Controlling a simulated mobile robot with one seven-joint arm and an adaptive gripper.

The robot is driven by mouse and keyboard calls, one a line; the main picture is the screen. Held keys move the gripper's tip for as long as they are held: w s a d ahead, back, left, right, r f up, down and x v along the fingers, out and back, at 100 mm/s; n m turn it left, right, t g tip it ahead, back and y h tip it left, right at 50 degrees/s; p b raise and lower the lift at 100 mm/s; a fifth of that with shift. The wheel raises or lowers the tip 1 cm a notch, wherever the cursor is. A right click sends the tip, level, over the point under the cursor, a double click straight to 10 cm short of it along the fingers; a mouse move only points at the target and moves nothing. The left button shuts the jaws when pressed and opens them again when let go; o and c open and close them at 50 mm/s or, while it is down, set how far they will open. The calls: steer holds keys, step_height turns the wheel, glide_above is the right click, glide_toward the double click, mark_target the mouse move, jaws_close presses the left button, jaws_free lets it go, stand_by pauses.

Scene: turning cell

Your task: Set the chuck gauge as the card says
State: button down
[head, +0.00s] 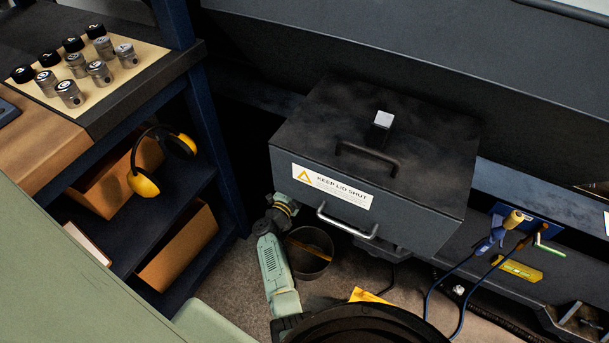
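I cannot make out a chuck gauge or a card that I can read as the task's card in the head view. My gripper does not show clearly in this view. Several short metal cylinders (99,72), some black and some bare steel, with pale marks on their tops, stand upright in rows on a cream mat (150,56) at the upper left. The marks are too small to read.
A dark lidded box (440,165) labelled "KEEP LID SHUT" stands in the middle. Yellow earmuffs (143,184) and orange-brown boxes (180,248) are on the shelves at left. A bucket (309,262) stands below the box. Blue hoses (432,297) hang at right.

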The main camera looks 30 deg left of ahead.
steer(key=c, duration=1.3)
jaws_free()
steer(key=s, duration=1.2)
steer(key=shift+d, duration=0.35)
